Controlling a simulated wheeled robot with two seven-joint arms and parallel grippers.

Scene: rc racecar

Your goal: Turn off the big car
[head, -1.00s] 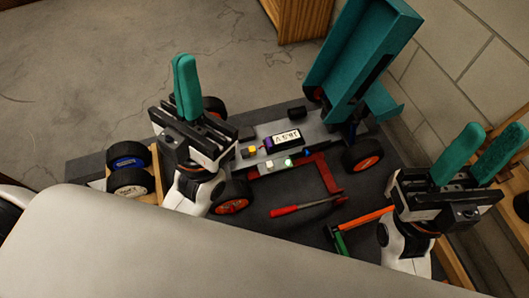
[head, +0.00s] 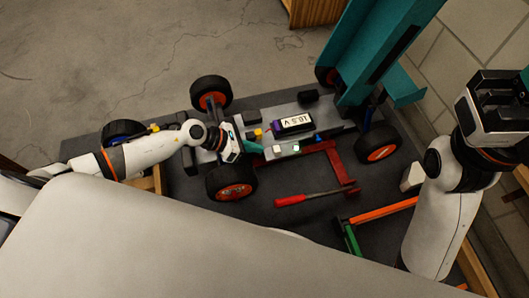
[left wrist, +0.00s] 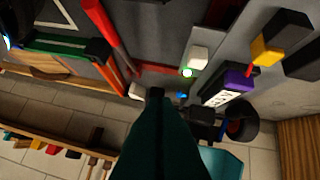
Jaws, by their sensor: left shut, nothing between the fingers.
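The big car's grey chassis (head: 345,125) lies on a dark platform, with orange-hubbed wheels and a teal body shell raised at its back right. A "10.5 V" battery pack (head: 294,124) sits on it. In front of the pack are a white switch-like block (head: 277,150), a lit green light (head: 296,147) and a small blue part (head: 318,138). My left gripper (head: 257,148) is shut and empty, its teal fingertips just left of the white block; contact cannot be told. The left wrist view shows the white block (left wrist: 200,54) and green light (left wrist: 187,72) beyond the shut fingers (left wrist: 157,97). My right gripper (head: 523,78) is mostly cut off at the right edge.
The raised teal shell (head: 375,45) stands tall behind the chassis. A red-handled tool (head: 305,198) and an orange-green frame (head: 380,212) lie in front. A yellow block (head: 258,133) sits beside the battery pack. A wooden cabinet (head: 310,12) stands at the back.

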